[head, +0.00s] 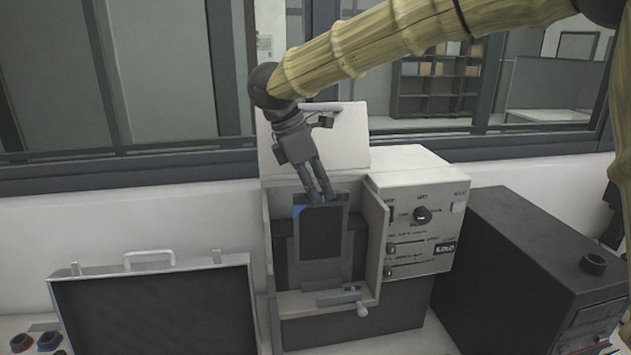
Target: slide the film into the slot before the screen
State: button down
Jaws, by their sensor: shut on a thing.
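The film (321,232) is a dark, flat, upright rectangle with a blue mark at its upper left corner. My gripper (318,200) points down and is shut on the film's top edge. The film stands in front of the grey screen (291,250) inside the open front of the beige press (375,235). The slot is hidden behind or under the film, and I cannot tell whether the film's lower edge is in it.
A small lever and ledge (340,297) sit at the front of the press. An open case (160,310) stands at the left. A dark box (530,265) stands close on the right. A window frame (130,160) runs behind.

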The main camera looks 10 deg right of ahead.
aim_at(322, 209)
jog(key=shift+r, duration=0.1)
dwell(0.6)
jog(key=shift+s+d+f+b, duration=0.1)
jog(key=shift+s+f+b, duration=0.65)
jog(key=shift+f+b, duration=0.15)
jog(key=shift+s+d+f+b, duration=0.1)
jog(key=shift+s+f+b, duration=0.65)
jog(key=shift+f, duration=0.25)
jog(key=shift+w+a, duration=0.1)
jog(key=shift+w, duration=1.45)
jog(key=shift+f, duration=0.15)
